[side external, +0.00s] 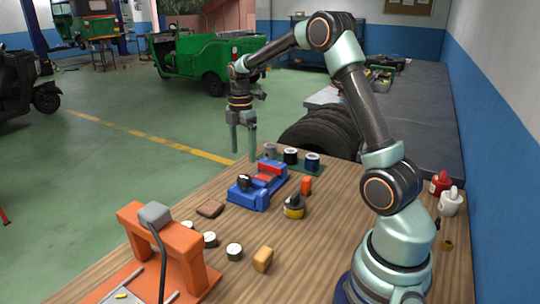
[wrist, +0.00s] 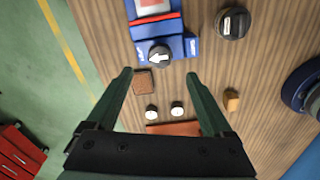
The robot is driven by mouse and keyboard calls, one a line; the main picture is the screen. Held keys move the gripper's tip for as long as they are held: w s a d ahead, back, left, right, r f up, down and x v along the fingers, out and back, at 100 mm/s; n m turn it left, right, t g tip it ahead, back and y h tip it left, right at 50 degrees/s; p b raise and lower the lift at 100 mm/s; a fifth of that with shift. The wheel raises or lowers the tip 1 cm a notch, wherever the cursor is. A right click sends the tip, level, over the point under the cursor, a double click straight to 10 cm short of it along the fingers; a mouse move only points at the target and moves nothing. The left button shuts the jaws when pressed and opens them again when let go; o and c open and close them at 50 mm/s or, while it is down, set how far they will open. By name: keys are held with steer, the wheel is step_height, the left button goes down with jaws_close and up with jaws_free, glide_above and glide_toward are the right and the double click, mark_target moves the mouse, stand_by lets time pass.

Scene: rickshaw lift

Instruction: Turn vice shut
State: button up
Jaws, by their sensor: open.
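The blue vice (side external: 268,184) with red parts sits on the wooden bench, and its upper part shows at the top of the wrist view (wrist: 177,23). Its dark round knob (side external: 245,181) is on the near-left end; in the wrist view the knob (wrist: 159,56) carries a white arrow pointing left. My gripper (side external: 243,155) is open and empty, pointing down above the bench's far-left edge. In the wrist view my fingertips (wrist: 159,76) are spread wide, just below the knob in the picture, and touch nothing visible. The gap between the vice jaws is unclear.
A brown block (side external: 210,208) and white-topped pieces (side external: 234,251) lie near the orange press (side external: 140,230). A tan block (side external: 262,260) lies on the bench. A black-and-yellow round thing (side external: 293,206) stands right of the vice. Several cylinders (side external: 290,156) stand behind it.

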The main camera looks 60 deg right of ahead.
mark_target(244, 177)
step_height(244, 177, down, 8)
steer(key=shift+f, duration=0.2)
jaws_close()
stand_by(0.4)
